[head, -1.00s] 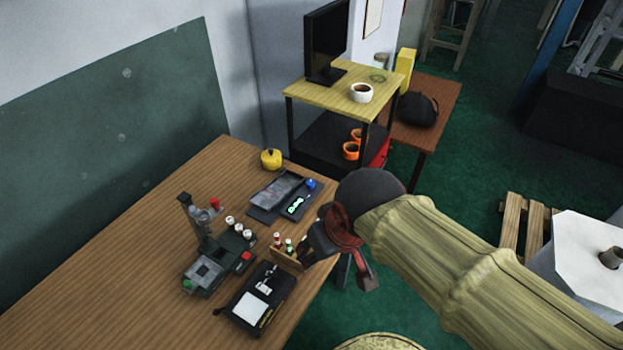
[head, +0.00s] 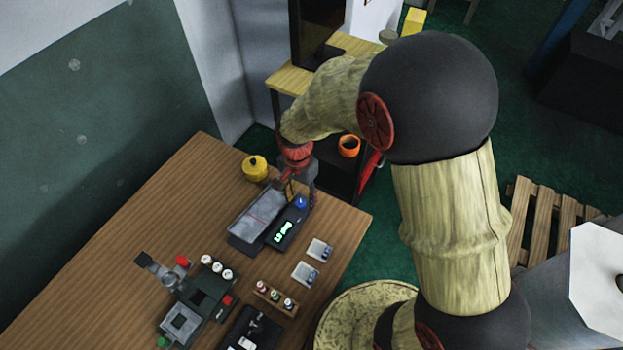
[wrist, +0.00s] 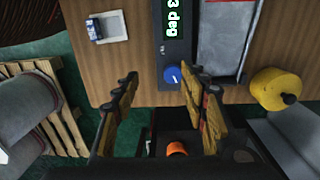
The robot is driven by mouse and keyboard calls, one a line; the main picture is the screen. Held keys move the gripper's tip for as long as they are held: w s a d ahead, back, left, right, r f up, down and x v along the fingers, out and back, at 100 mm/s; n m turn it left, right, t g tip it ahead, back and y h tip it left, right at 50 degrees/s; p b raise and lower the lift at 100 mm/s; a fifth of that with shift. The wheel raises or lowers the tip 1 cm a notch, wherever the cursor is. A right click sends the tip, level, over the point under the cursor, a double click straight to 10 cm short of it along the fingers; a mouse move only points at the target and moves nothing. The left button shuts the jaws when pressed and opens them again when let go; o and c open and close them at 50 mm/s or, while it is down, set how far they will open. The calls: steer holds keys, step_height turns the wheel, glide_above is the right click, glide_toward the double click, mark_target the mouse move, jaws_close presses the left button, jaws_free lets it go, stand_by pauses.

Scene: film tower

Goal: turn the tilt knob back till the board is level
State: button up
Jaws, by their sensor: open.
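The blue tilt knob (head: 300,202) sits at the far end of a dark control unit (head: 284,226) on the wooden table. In the wrist view the knob (wrist: 173,75) shows between my fingers, nearer the right one; I cannot tell whether they touch it. The unit's green display (wrist: 171,17) shows "3 deg", with its upper part cut off. The grey board (head: 258,216) lies beside the unit; its slope is hard to judge. My gripper (wrist: 160,75) is open and empty. In the head view my gripper (head: 298,187) is just behind the knob, partly hidden by my wrist.
A yellow round pot (head: 255,168) stands close to the board. A shelf with an orange mug (head: 349,146) is beyond the table edge.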

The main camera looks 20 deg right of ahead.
mark_target(300, 203)
steer(key=shift+w+d+r+m, duration=0.1)
steer(key=shift+w+m, duration=0.25)
steer(key=shift+w, duration=0.25)
steer(key=shift+w+d+r+m, duration=0.1)
steer(key=shift+w+m, duration=0.25)
steer(key=shift+w, duration=0.2)
steer(key=shift+w+m, duration=0.25)
steer(key=shift+m, duration=0.15)
steer(key=shift+a+r+m+t, duration=0.15)
steer(key=shift+m+t, duration=0.15)
steer(key=shift+m, duration=0.3)
steer(key=shift+f, duration=0.25)
step_height(300, 203, down, 7)
steer(key=shift+f+b, duration=0.2)
steer(key=shift+b, duration=0.95)
steer(key=shift+c, duration=0.6)
jaws_close()
